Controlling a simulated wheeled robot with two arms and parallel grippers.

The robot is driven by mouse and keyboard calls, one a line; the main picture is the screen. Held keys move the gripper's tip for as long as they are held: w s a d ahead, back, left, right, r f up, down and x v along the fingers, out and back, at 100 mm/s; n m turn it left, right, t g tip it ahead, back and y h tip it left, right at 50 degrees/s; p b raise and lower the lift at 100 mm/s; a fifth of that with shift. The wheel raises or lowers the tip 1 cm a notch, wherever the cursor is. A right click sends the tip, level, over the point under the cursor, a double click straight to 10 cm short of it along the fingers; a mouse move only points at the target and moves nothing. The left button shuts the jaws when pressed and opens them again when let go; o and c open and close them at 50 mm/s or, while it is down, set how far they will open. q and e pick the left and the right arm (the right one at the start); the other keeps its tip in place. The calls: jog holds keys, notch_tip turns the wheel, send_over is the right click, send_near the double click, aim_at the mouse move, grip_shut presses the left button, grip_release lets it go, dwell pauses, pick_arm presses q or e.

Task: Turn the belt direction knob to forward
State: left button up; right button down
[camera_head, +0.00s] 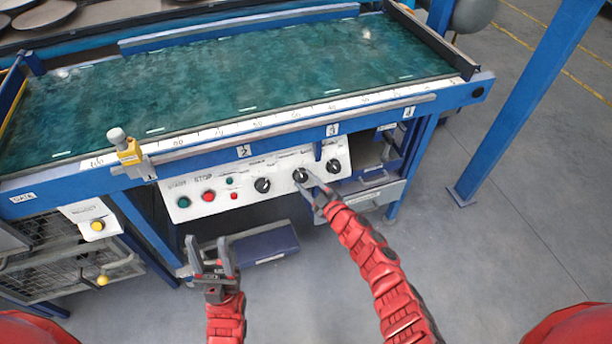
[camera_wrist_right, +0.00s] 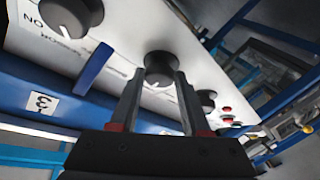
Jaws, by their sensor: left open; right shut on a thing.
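A white control panel (camera_head: 222,200) on the front of the belt table carries three black knobs in a row. The middle knob (camera_head: 300,175) is between the fingertips of my right gripper (camera_head: 311,188), which is shut on it. In the right wrist view the same knob (camera_wrist_right: 159,66) sits between the two dark fingers. The labels by the knobs are too small or blurred to tell which one is for belt direction. My left gripper (camera_head: 213,256) is open and empty, below and in front of the panel, apart from it.
The left knob (camera_head: 262,185) and right knob (camera_head: 333,166) flank the held one. Green (camera_head: 183,202) and red (camera_head: 208,196) buttons sit further left. A blue bracket (camera_wrist_right: 93,69) stands close to the right gripper in the wrist view. Floor in front is open.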

jog(key=shift+w+d+r+n+g+y+p, duration=0.1)
jog(key=shift+n+g+y+p, duration=0.25)
jog(key=shift+n, duration=0.65)
jog(key=shift+w+d+r+n+g+y+p, duration=0.1)
jog(key=shift+n+g+p, duration=0.15)
jog(key=shift+n+g, duration=0.55)
jog(key=shift+n, duration=0.5)
jog(key=shift+c, duration=1.9)
grip_release()
jog(key=shift+f, duration=0.1)
jog(key=shift+s, duration=0.1)
jog(key=shift+s+d+r, duration=0.2)
jog(key=shift+s+d, duration=0.15)
jog(key=shift+s, duration=0.05)
jog(key=p+v, duration=0.1)
jog(key=v, duration=1.5)
jog(key=shift+f, duration=0.2)
